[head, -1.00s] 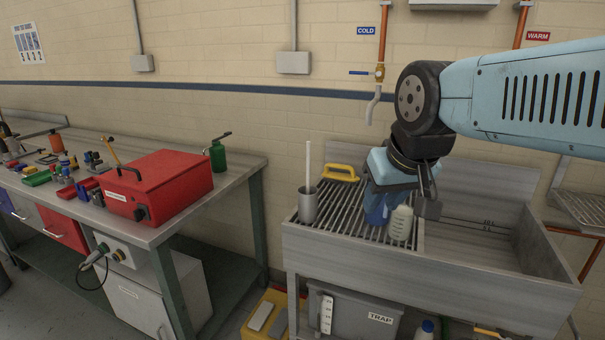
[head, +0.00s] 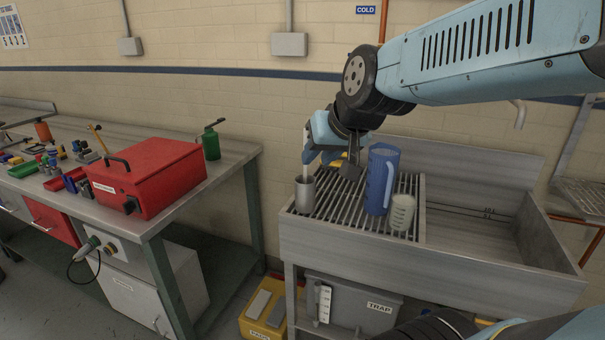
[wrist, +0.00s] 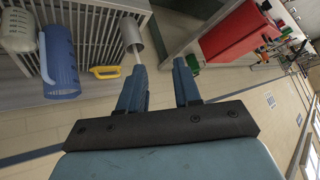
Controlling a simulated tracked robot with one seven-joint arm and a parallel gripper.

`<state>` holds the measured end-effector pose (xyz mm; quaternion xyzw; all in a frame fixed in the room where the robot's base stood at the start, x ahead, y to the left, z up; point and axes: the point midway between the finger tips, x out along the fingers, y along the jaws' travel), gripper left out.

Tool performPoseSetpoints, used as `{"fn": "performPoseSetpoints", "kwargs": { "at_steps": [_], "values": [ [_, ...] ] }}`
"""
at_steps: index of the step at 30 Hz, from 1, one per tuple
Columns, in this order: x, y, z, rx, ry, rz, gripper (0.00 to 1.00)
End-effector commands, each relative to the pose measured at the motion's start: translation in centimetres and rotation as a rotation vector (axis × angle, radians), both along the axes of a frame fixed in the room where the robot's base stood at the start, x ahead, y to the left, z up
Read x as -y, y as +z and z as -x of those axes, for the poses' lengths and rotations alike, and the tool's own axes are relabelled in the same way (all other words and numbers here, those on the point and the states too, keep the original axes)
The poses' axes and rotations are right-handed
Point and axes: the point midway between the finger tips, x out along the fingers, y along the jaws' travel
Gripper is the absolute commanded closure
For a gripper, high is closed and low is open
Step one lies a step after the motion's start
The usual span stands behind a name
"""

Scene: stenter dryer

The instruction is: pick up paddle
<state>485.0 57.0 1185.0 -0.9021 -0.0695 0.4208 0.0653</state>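The paddle shows as a thin white shaft (head: 306,165) standing in a grey metal cup (head: 305,194) at the left end of the sink's slatted rack; its lower end is hidden in the cup. In the wrist view the cup (wrist: 132,33) is ahead of my gripper (wrist: 161,70), and the shaft (wrist: 137,58) runs from it to the left finger's tip. My gripper (head: 313,151) is open, its fingers apart, beside the shaft's upper part. I cannot tell whether a finger touches the shaft.
A blue jug (head: 378,180) and a whitish beaker (head: 402,212) stand on the rack (head: 341,209), right of the cup. A yellow handle (wrist: 104,72) lies near the back. A workbench with a red box (head: 150,178) and green can (head: 211,143) stands left. The sink basin is clear.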

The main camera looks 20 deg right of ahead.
Motion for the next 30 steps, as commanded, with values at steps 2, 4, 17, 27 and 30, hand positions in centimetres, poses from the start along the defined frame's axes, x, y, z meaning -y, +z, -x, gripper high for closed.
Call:
{"fn": "performPoseSetpoints", "kwargs": {
  "at_steps": [2, 4, 17, 27, 30],
  "values": [
    [-1.8, -0.1, -3.2, 0.056, -0.004, -0.055, 0.67],
    [-3.1, 0.0, -5.9, 0.114, -0.025, -0.102, 0.67],
    [-6.5, -2.9, -18.6, 0.411, -0.332, -0.181, 0.67],
    [-5.9, -8.8, -21.4, 0.594, -0.66, 0.057, 0.67],
    [-5.6, -10.3, -20.7, 0.646, -0.746, 0.17, 0.67]
  ]
}}
